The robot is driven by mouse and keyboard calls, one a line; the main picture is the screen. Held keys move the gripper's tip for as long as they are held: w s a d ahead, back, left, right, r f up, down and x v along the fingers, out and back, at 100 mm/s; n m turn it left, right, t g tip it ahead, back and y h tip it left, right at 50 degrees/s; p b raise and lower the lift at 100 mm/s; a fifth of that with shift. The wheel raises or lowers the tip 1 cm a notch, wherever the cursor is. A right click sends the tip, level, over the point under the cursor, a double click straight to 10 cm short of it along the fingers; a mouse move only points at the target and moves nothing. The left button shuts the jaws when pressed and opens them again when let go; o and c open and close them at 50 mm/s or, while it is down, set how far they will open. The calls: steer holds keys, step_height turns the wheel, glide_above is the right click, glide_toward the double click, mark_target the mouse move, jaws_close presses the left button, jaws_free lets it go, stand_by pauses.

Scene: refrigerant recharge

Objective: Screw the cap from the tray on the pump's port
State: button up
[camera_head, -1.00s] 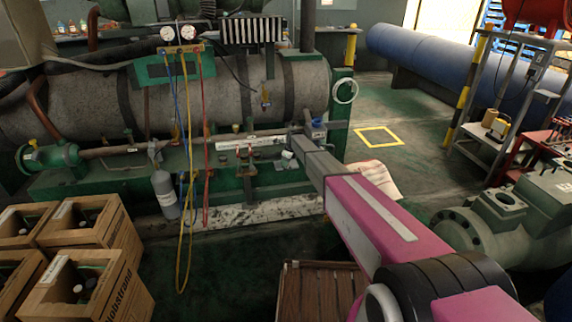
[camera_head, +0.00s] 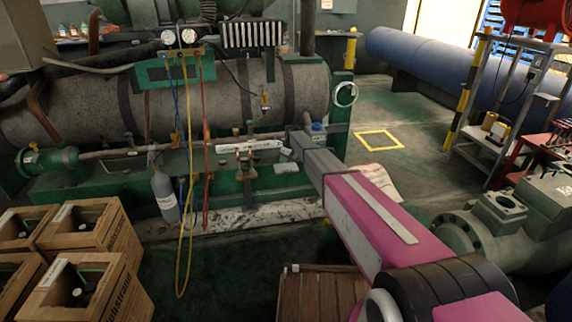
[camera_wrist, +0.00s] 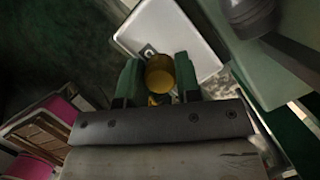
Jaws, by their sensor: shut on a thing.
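My gripper (camera_wrist: 160,78) shows in the wrist view with two green fingers. They are shut on a yellow brass cap (camera_wrist: 160,73), which sits between the fingertips. Behind the cap is a white tray (camera_wrist: 185,28) with a dark mark on it; I cannot tell the exact gap between them. In the head view my arm reaches toward the green-framed machine, and its own links hide the gripper and cap. A small white surface, perhaps the tray (camera_head: 286,168), shows left of the arm's end. I cannot make out for certain which part is the pump's port.
Hoses (camera_head: 184,190) hang from the gauge manifold (camera_head: 180,38), left of my arm. A grey cylinder (camera_head: 165,195) stands beside them. Wooden crates (camera_head: 122,255) are at the lower left. A grey-green flanged machine (camera_head: 500,225) is at the right.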

steer(key=s+a+r, duration=0.6)
steer(key=s, duration=0.2)
steer(key=n+g, duration=0.2)
steer(key=n, duration=0.4)
glide_above(325, 219)
step_height(325, 219, down, 22)
steer(key=shift+s+d+f, duration=0.2)
steer(key=shift+d+f, duration=0.2)
steer(key=shift+f, duration=2.9)
steer(key=shift+f, duration=1)
steer(key=m+t, duration=0.1)
steer(key=m, duration=0.2)
steer(key=shift+m, duration=0.4)
